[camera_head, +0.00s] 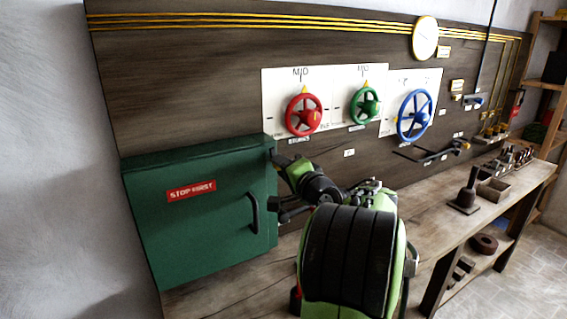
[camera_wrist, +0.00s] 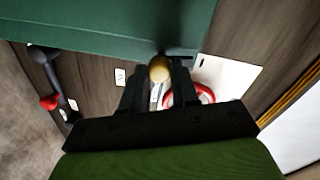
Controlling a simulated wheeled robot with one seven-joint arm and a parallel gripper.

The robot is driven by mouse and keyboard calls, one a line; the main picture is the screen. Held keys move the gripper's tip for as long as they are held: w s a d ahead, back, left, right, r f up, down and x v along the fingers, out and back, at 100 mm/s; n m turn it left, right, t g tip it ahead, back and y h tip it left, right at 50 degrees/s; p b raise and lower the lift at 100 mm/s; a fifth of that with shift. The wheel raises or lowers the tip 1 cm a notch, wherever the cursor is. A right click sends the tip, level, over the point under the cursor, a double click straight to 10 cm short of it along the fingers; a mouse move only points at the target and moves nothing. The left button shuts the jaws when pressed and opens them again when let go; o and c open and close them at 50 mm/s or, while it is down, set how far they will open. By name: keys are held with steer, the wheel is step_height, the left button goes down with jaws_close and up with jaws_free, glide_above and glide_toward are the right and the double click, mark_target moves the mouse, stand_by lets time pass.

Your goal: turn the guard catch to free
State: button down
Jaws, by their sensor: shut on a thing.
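The green guard box (camera_head: 200,225) is shut on the wall at the left, with a red "STOP FIRST" label (camera_head: 192,191) and a dark handle (camera_head: 253,212). My gripper (camera_head: 277,158) is at the upper right edge of the box. In the wrist view my gripper (camera_wrist: 159,75) is shut on a round brass-coloured knob (camera_wrist: 159,69), which appears to be the guard catch, by the edge of the green box (camera_wrist: 120,28). The rest of the catch is hidden by the fingers, and I cannot tell its turn position. In the head view the catch is hidden.
A red handwheel (camera_head: 303,113), a green handwheel (camera_head: 365,106) and a blue handwheel (camera_head: 414,115) are on white panels right of the box. A lever (camera_head: 440,153) sticks out further right. The workbench (camera_head: 440,225) holds a dark metal piece (camera_head: 466,195) and an open box (camera_head: 494,190).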

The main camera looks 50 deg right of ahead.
steer(key=shift+m+p, duration=0.5)
steer(key=shift+m, duration=0.5)
steer(key=shift+f, duration=0.1)
steer(key=c, duration=0.8)
jaws_free()
steer(key=shift+c, duration=0.2)
steer(key=shift+s, duration=0.1)
steer(key=b+v, duration=0.3)
steer(key=v, duration=1.2)
steer(key=shift+s, duration=0.3)
